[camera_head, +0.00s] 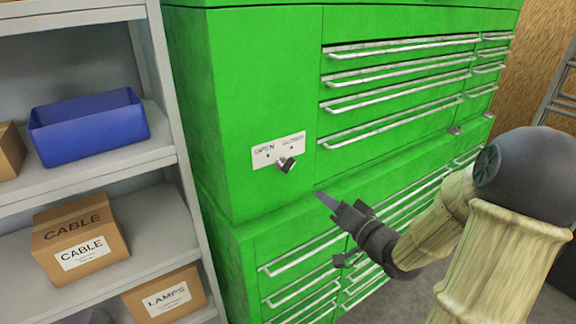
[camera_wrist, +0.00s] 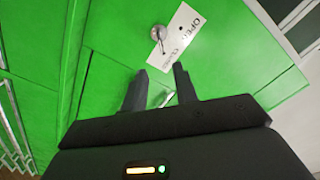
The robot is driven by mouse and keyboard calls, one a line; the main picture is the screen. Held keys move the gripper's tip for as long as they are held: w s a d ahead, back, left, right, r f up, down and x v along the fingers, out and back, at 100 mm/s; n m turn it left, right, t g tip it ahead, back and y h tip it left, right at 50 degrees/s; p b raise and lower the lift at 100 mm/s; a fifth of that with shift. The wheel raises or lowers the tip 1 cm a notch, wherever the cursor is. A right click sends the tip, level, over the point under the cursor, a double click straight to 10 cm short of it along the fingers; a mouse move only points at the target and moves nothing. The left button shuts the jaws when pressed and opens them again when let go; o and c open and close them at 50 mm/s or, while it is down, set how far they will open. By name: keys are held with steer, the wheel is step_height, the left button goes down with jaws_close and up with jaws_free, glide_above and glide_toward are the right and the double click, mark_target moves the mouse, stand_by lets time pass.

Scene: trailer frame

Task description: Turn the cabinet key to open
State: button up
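The green cabinet (camera_head: 265,75) stands in the middle of the head view. On its left door is a white label plate (camera_head: 278,150) reading OPEN and CLOSED, with the dark key (camera_head: 286,164) at its lower edge. In the wrist view the key (camera_wrist: 158,33) sits beside the tilted label (camera_wrist: 180,37), ahead of the fingertips. My gripper (camera_head: 325,200) is below and right of the key in the head view, apart from it. In the wrist view my gripper (camera_wrist: 160,73) has its two fingers spread with nothing between them.
Drawers with silver handles (camera_head: 400,68) fill the cabinet's right and lower parts. A ledge (camera_head: 270,215) juts out below the key door. At left, a grey shelf (camera_head: 110,165) holds a blue bin (camera_head: 90,128) and cardboard boxes (camera_head: 80,238). A ladder (camera_head: 562,90) stands at far right.

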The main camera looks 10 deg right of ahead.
mark_target(290, 169)
steer(key=shift+w, duration=0.1)
steer(key=p+x, duration=0.5)
steer(key=x, duration=1.2)
steer(key=shift+w+p, duration=0.1)
steer(key=shift+p, duration=0.25)
jaws_close()
